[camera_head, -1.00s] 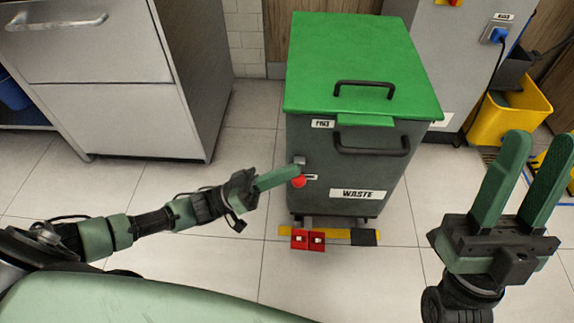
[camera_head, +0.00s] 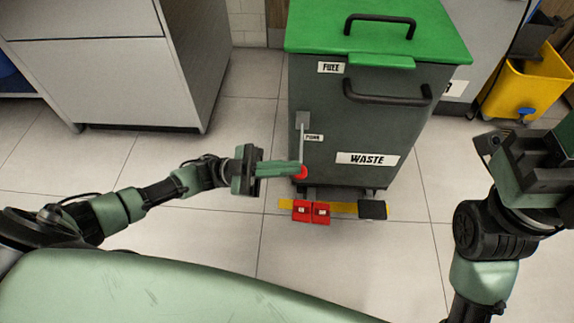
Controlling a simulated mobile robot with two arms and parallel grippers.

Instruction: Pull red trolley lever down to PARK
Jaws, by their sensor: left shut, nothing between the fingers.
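The red knob (camera_head: 301,173) is at the lower end of a thin grey lever (camera_head: 302,145) on the front left of the grey waste bin (camera_head: 420,118). The lever hangs down from a small bracket, past the small lower label (camera_head: 314,138), whose print is hard to read. Another label (camera_head: 330,67) sits higher, near the lid. My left gripper (camera_head: 294,170) is shut with nothing in it. Its fingertips are at the knob and cover its left side; I cannot tell if they touch. My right gripper (camera_head: 563,135) is at the right edge, its fingers partly cut off.
The bin has a green lid (camera_head: 440,35) and black handles. A steel cabinet (camera_head: 110,65) stands at left, a yellow bucket (camera_head: 525,85) at right. The tiled floor between is clear.

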